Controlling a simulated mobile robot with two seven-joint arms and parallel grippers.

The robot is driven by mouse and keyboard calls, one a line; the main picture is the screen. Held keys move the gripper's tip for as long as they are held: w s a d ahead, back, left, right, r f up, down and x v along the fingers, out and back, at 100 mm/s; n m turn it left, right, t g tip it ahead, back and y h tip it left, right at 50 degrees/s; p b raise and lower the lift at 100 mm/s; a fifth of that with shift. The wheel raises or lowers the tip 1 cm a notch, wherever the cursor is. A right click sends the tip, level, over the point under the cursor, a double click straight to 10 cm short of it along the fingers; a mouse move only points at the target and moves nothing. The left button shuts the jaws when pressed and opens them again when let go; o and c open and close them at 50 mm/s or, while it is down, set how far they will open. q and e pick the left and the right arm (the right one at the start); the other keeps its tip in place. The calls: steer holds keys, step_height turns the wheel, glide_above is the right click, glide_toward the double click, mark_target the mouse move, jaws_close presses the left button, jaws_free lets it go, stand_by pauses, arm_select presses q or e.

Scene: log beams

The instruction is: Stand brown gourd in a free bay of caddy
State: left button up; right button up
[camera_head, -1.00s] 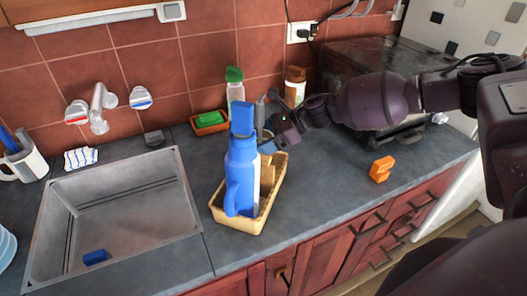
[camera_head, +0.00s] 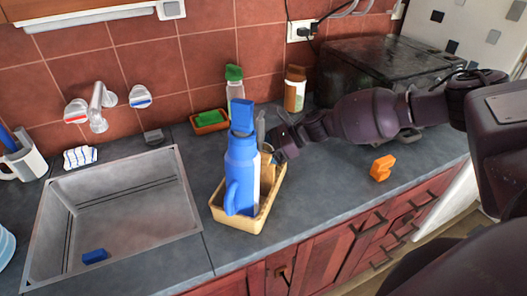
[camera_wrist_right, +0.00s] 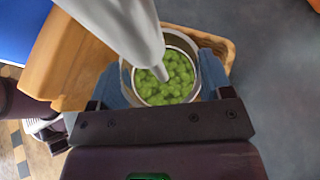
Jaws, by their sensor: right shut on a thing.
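The brown gourd (camera_head: 266,148) is a small cup with a metal rim, green leafy filling and a grey metal straw; its filling (camera_wrist_right: 170,88) shows in the right wrist view. My right gripper (camera_head: 275,148) is shut on it, with blue pads on both sides. The gourd is upright at the rear of the tan caddy (camera_head: 240,225). Whether it touches the caddy floor is hidden. A tall blue bottle (camera_head: 238,175) stands in the caddy, left of the gourd. The caddy's wooden wall (camera_wrist_right: 222,48) shows beyond the gourd in the wrist view. My left gripper is not seen.
Behind the caddy are a green-capped bottle (camera_head: 235,83), a dish with a green sponge (camera_head: 209,119) and a brown-capped jar (camera_head: 295,88). The sink (camera_head: 120,210) is left. An orange object (camera_head: 382,168) lies right, with clear counter around it.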

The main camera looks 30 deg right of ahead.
steer(key=shift+f, duration=0.35)
steer(key=o, duration=0.7)
steer(key=shift+o, duration=0.2)
steer(key=shift+r, duration=0.5)
steer(key=shift+r+p, duration=0.4)
steer(key=shift+p, duration=0.1)
steer(key=b+v, duration=0.1)
steer(key=v, duration=1)
steer(key=shift+s+d+b, duration=0.2)
steer(key=shift+d+b, duration=0.15)
steer(key=shift+b, duration=0.05)
